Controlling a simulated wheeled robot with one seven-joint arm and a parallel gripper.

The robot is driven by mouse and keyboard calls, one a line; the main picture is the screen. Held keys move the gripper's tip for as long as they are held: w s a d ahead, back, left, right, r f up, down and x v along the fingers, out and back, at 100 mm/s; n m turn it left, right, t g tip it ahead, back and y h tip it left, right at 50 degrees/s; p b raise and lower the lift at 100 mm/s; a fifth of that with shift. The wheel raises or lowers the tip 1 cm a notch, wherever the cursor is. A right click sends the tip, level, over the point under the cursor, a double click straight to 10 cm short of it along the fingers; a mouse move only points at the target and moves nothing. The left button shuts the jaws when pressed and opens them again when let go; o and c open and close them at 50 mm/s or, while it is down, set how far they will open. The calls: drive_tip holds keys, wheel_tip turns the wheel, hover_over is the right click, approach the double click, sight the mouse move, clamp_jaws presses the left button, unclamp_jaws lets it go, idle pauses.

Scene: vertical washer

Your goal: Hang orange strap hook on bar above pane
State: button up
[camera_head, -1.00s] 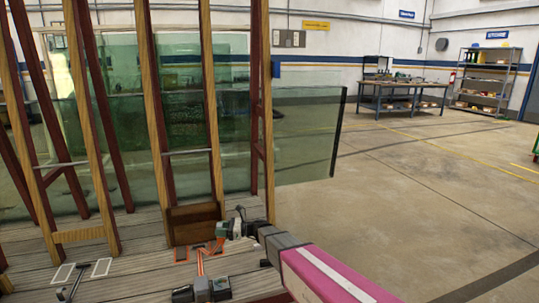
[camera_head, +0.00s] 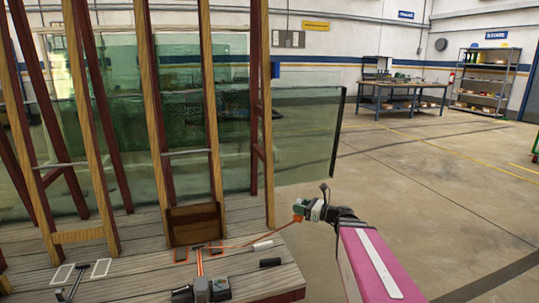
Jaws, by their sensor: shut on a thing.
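My gripper (camera_head: 309,211) is at the end of my pink arm, to the right of the wooden rack. It is shut on a small orange piece, the orange strap hook (camera_head: 298,207). A thin orange strap (camera_head: 262,236) runs from it down left to the deck. The green glass pane (camera_head: 306,140) stands upright in the rack, above and beyond my gripper. A thin light crossbar (camera_head: 190,152) spans two rack posts in front of the glass. I cannot tell which bar is the one above the pane.
Wooden posts (camera_head: 268,120) rise from the plank deck (camera_head: 140,235). A brown box (camera_head: 194,224) stands at their foot. The concrete floor (camera_head: 430,190) at right is open.

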drive_tip(key=s+d+r+m+t+h, duration=0.1)
drive_tip(key=s+d+r+t, duration=0.1)
drive_tip(key=d, duration=0.4)
drive_tip(key=shift+s+d+r+m, duration=0.35)
drive_tip(key=shift+s+r, duration=0.15)
drive_tip(key=shift+s, duration=0.2)
